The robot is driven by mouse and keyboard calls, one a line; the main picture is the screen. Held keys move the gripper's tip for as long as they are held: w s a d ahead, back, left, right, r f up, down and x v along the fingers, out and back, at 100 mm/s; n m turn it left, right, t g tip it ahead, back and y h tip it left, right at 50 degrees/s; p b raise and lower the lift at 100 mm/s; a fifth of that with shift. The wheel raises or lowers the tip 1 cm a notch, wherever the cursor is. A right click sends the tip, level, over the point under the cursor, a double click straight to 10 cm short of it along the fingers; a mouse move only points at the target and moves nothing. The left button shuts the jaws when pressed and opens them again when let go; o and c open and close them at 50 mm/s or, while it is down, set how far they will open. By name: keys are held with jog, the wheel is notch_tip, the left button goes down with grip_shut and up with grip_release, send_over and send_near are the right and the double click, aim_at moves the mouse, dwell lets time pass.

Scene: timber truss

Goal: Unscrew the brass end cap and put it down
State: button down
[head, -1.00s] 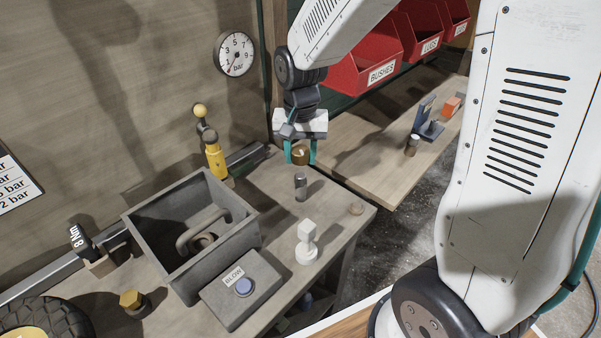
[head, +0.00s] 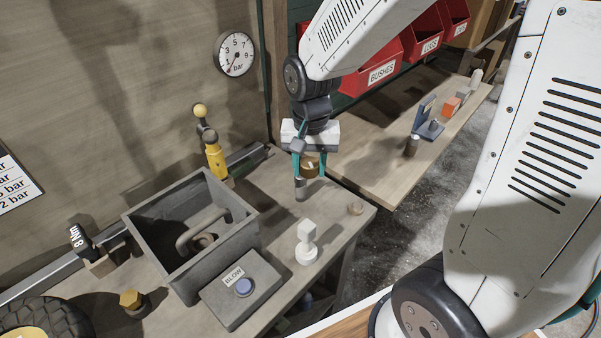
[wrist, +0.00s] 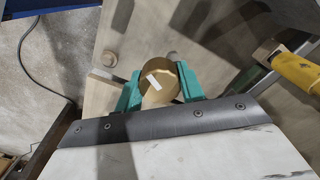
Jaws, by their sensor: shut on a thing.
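The brass end cap (head: 310,165) is between the two teal fingers of my gripper (head: 310,172), which is shut on it. In the wrist view the cap (wrist: 161,85) shows as a round brass disc with a pale mark on its top, clasped from both sides by my gripper (wrist: 160,95). A short grey upright cylinder (head: 300,190) stands on the workbench just in front of the cap in the head view, and its top overlaps the left finger. The cap appears apart from it. I cannot tell how high the cap is above the bench.
The workbench (head: 345,225) holds a white knobbed post (head: 306,243), a low brownish disc (head: 355,208), an open grey bin (head: 150,238) and the BLOW button box (head: 242,290). A yellow-handled tool (head: 214,158) stands behind. Bench is bare around the disc.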

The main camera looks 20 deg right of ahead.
jog(key=s, duration=0.7)
jog(key=shift+s, duration=0.2)
dwell(0.7)
dwell(0.5)
